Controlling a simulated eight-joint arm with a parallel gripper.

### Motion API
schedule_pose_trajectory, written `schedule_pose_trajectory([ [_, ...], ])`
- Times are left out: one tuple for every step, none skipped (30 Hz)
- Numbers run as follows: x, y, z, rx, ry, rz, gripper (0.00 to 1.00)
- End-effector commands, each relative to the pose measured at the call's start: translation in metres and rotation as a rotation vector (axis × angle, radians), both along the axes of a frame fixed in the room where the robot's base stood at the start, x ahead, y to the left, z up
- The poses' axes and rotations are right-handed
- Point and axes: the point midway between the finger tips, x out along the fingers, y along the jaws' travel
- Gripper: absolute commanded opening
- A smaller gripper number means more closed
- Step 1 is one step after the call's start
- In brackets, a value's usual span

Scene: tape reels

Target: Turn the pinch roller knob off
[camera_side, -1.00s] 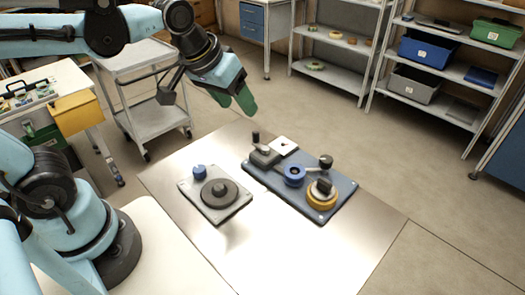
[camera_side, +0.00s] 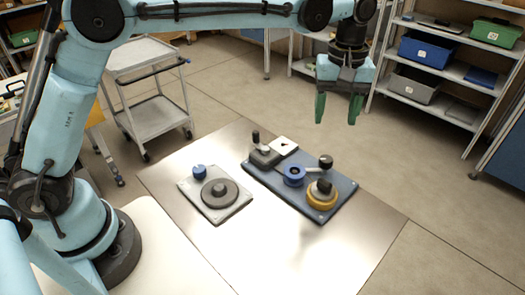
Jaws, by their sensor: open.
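A blue base plate (camera_side: 335,208) lies on the metal table and carries several tape-reel parts. On it are a blue roller (camera_side: 293,174), a black knob on an arm (camera_side: 326,161), a yellow reel (camera_side: 322,197) with a black knob (camera_side: 324,186) on top, and a grey block (camera_side: 264,156) with a black upright lever (camera_side: 256,138). I cannot tell which of these is the pinch roller knob. My gripper (camera_side: 338,112) points down in the air, above and behind the plate's right part. Its green fingers are apart with nothing between them, touching nothing.
A grey plate (camera_side: 233,207) with a dark round disc (camera_side: 219,191) and a small blue knob (camera_side: 199,171) lies to the left. The metal table (camera_side: 300,255) is bare at the front. A cart (camera_side: 152,118) and shelves (camera_side: 440,68) stand behind.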

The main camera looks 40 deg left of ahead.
Motion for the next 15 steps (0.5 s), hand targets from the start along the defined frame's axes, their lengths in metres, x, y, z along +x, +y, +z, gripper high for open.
schedule_pose_trajectory([
  [0.001, -0.002, -0.002, 0.001, 0.003, 0.004, 0.59],
  [0.001, -0.002, -0.003, 0.002, 0.005, 0.006, 0.59],
  [0.001, -0.002, -0.006, 0.002, 0.006, 0.007, 0.59],
  [0.001, -0.002, -0.008, 0.002, 0.006, 0.007, 0.59],
  [0.001, -0.002, -0.011, 0.002, 0.006, 0.007, 0.59],
  [0.001, -0.002, -0.015, 0.002, 0.006, 0.007, 0.59],
  [0.001, -0.002, -0.019, 0.002, 0.006, 0.006, 0.59],
  [0.001, -0.002, -0.023, 0.001, 0.005, 0.006, 0.59],
  [0.001, -0.001, -0.03, 0.002, 0.004, 0.006, 0.59],
  [0.001, -0.002, -0.036, 0.002, 0.004, 0.006, 0.59],
  [0.001, -0.002, -0.041, 0.002, 0.004, 0.006, 0.59],
  [0.001, -0.001, -0.048, 0.002, 0.004, 0.006, 0.59],
  [0.001, -0.001, -0.054, 0.002, 0.004, 0.006, 0.59],
  [0.001, -0.001, -0.06, 0.002, 0.004, 0.005, 0.59],
  [0.001, -0.001, -0.068, 0.002, 0.004, 0.005, 0.59],
])
